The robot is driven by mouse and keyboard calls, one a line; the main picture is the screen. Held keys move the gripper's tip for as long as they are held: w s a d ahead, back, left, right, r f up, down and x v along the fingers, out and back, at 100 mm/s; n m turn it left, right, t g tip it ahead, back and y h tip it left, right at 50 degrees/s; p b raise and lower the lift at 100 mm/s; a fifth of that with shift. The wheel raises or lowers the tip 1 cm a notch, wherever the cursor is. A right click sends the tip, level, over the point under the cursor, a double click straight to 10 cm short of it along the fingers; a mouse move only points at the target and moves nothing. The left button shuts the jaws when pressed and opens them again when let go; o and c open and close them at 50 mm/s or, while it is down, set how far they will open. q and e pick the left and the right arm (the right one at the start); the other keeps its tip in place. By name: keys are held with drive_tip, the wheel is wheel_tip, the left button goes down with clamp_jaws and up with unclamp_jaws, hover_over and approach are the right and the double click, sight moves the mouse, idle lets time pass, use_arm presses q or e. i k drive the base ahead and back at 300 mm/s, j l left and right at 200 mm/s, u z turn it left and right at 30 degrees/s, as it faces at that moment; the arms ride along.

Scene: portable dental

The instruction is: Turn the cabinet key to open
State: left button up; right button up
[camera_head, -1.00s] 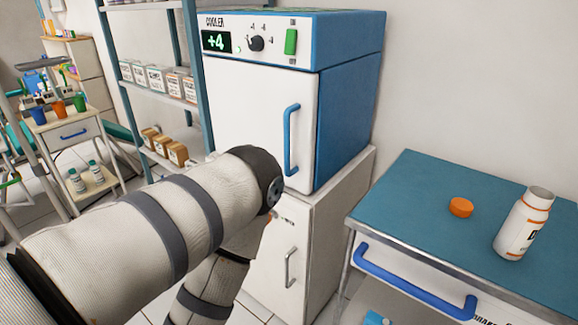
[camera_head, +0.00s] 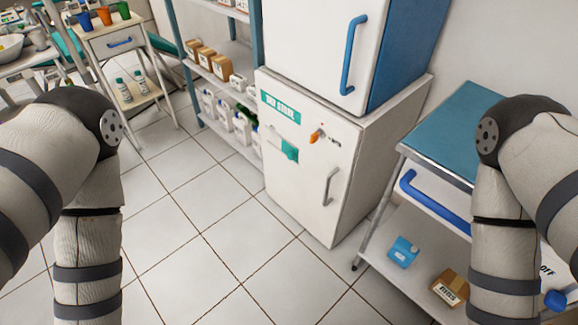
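The white cabinet (camera_head: 295,180) stands on the floor under the cooler, its door shut. A key with an orange head (camera_head: 316,136) sits at the upper right of the door front. Just right of it is a small dark-and-metal fitting, too small to make out. A grey bar handle (camera_head: 329,186) is below the key. My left arm bends down at the left edge and my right arm bends down at the right edge. Both grippers are outside the picture, and both arms are apart from the cabinet.
The cooler (camera_head: 310,40) with a blue handle (camera_head: 354,55) rests on the cabinet. A blue-topped cart (camera_head: 450,125) stands close on the right, with boxes on its lower shelf. Shelving (camera_head: 228,90) with bottles stands left. The tiled floor (camera_head: 215,235) before the cabinet is clear.

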sight(314, 137)
drive_tip(key=i+j+z, duration=0.15)
drive_tip(key=z, duration=0.25)
drive_tip(key=i+j+z, duration=0.15)
drive_tip(key=z, duration=0.3)
